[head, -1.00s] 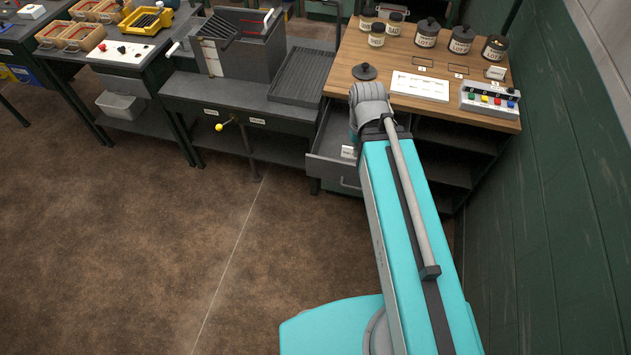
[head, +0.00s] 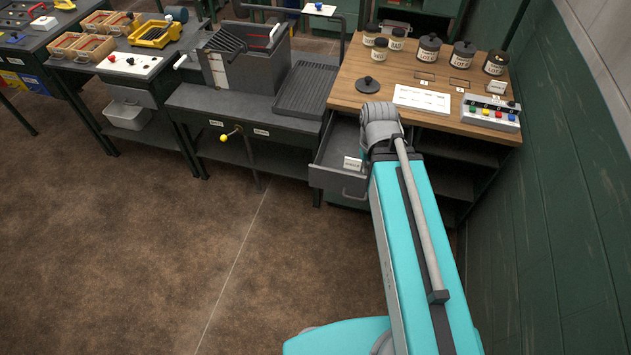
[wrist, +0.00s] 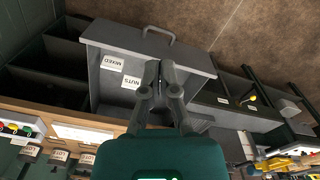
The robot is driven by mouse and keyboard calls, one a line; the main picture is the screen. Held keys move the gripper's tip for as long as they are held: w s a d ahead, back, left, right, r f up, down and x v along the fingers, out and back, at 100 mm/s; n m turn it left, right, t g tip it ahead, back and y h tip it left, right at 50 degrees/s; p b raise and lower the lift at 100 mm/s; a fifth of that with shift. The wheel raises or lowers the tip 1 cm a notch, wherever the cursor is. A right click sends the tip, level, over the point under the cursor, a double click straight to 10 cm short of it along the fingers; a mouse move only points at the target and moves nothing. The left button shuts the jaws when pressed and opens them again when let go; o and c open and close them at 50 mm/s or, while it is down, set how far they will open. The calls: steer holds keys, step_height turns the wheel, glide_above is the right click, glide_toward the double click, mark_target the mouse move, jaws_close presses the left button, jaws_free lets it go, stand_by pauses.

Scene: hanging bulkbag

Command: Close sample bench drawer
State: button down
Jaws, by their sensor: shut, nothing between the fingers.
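The sample bench (head: 385,82) has a wooden top, and its grey drawer (head: 325,178) stands pulled out on the left side. A handle (head: 354,195) is on the drawer front, and a white label lies inside. In the wrist view the drawer (wrist: 112,38) appears upside down, with its handle (wrist: 158,33) at the top and labels reading MIXED and NUTS inside. My gripper (wrist: 160,68) is shut and empty, its fingertips over the drawer near the front panel. I cannot tell whether they touch it. In the head view my arm hides the gripper and part of the drawer.
Jars (head: 428,48), a black lid (head: 368,85) and a button box (head: 490,113) stand on the bench top. A dark workbench (head: 240,105) adjoins on the left. A green wall (head: 550,200) is close on the right. The brown floor in front is clear.

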steer(key=w+a+f+n+t+b, duration=0.1)
steer(key=a+f+n+b, duration=0.3)
steer(key=n, duration=0.6)
steer(key=w+a+f+n+t+h+b, duration=0.1)
steer(key=w+a+f+n+b, duration=0.2)
steer(key=n, duration=0.8)
steer(key=w+a+f+n+t+b, duration=0.2)
steer(key=a+f+n+b, duration=0.5)
steer(key=n, duration=0.3)
steer(key=shift+w+a+n+b, duration=0.2)
steer(key=shift+a+n+b, duration=0.1)
steer(key=shift+a+b, duration=0.4)
steer(key=shift+a, duration=0.1)
steer(key=shift+f, duration=0.2)
steer(key=b, duration=0.9)
glide_above(318, 184)
steer(key=s, duration=0.2)
steer(key=shift+a+f, duration=0.15)
steer(key=shift+f, duration=2.1)
steer(key=shift+a+f, duration=0.1)
steer(key=shift+f, duration=2.1)
